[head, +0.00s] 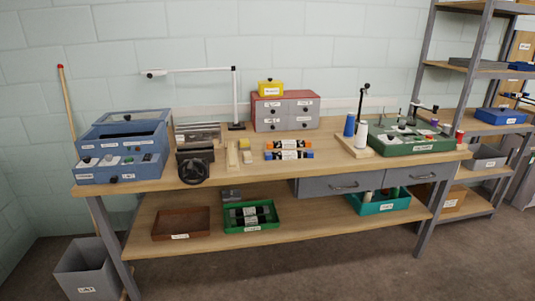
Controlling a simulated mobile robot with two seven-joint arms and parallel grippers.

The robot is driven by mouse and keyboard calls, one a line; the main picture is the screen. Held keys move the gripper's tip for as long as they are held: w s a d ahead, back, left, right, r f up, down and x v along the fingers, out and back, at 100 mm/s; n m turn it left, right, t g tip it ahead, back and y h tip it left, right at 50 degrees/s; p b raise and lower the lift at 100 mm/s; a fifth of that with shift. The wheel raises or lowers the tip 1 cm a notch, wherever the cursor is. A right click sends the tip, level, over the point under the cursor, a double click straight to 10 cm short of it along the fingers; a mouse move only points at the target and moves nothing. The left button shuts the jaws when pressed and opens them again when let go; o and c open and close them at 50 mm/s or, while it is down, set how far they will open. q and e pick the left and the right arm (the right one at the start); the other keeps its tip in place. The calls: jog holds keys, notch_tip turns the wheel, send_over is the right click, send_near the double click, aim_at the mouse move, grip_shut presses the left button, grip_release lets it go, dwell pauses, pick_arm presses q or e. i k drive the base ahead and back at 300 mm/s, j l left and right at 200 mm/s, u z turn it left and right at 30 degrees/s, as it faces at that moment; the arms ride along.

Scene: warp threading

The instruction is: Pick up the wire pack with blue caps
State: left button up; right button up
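The wire pack with blue caps (290,155) lies on the wooden workbench (235,178), near the middle of its top. It is a dark bundle with a white label in the middle and a blue cap at each end. A similar wire pack with orange caps (289,145) lies just behind it, roughly parallel. I cannot tell whether the two packs touch. Neither of my grippers shows in the head view.
A dark vise (194,167) and pale blocks (232,157) stand left of the packs. A red-and-grey drawer cabinet (285,112) is behind them. A thread stand (355,143) and green tray (412,148) are to the right. The bench front before the packs is clear.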

aim_at(293, 155)
jog(key=i+u, duration=0.1)
jog(key=i, duration=0.4)
jog(key=i+l+u, duration=0.1)
jog(key=i, duration=0.4)
jog(key=i+l+u, duration=0.15)
jog(key=i, duration=0.35)
jog(key=i+l+u, duration=0.1)
jog(key=i, duration=0.4)
jog(key=l, duration=0.1)
